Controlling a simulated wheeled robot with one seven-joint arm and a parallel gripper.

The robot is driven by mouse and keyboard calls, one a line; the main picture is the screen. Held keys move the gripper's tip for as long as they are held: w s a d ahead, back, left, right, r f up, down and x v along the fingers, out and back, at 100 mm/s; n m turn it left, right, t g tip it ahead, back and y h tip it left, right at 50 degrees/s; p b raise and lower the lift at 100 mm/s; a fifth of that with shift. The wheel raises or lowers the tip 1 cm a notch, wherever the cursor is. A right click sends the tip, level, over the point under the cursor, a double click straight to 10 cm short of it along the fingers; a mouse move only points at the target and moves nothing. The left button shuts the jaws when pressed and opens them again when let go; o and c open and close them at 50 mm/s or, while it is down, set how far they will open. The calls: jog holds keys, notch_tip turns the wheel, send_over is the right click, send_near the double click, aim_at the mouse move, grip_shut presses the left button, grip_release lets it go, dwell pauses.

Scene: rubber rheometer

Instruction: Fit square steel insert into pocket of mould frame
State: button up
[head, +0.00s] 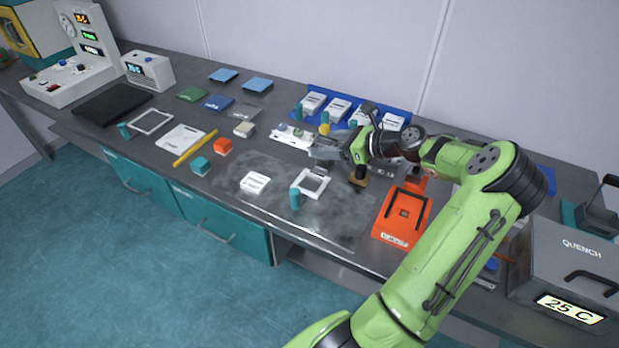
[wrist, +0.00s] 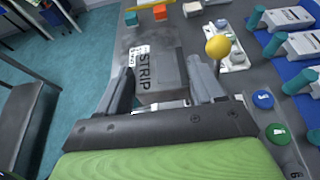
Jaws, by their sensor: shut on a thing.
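The mould frame (head: 324,177) is a white square ring lying flat on the bench in the head view, with an open pocket in its middle. My gripper (head: 321,160) is low over the bench, just behind and slightly right of the frame. In the head view the insert is small and mostly merges with the fingers.
A teal peg (head: 296,199) stands at the frame's front left corner. A white labelled block (head: 255,183) lies left of it. An orange fixture (head: 402,214) is at the right. A yellow-knobbed device (head: 294,134) stands behind. The bench in front of the frame is clear.

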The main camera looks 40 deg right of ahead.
jog(key=b, duration=0.3)
send_over(318, 187)
jog(key=s+d, duration=0.1)
jog(key=s, duration=0.3)
jog(key=f, duration=1.2)
jog(key=shift+w+f, duration=0.25)
jog(key=shift+f, duration=0.1)
jog(key=x, duration=0.1)
jog(key=b+x, duration=0.1)
jog(key=x, duration=0.2)
jog(key=shift+a+r, duration=0.1)
jog(key=shift+r, duration=0.25)
jog(key=shift+f, duration=0.25)
jog(key=shift+c, duration=0.6)
jog(key=shift+s+r, duration=0.1)
jog(key=shift+c, duration=0.7)
jog(key=o, duration=1.5)
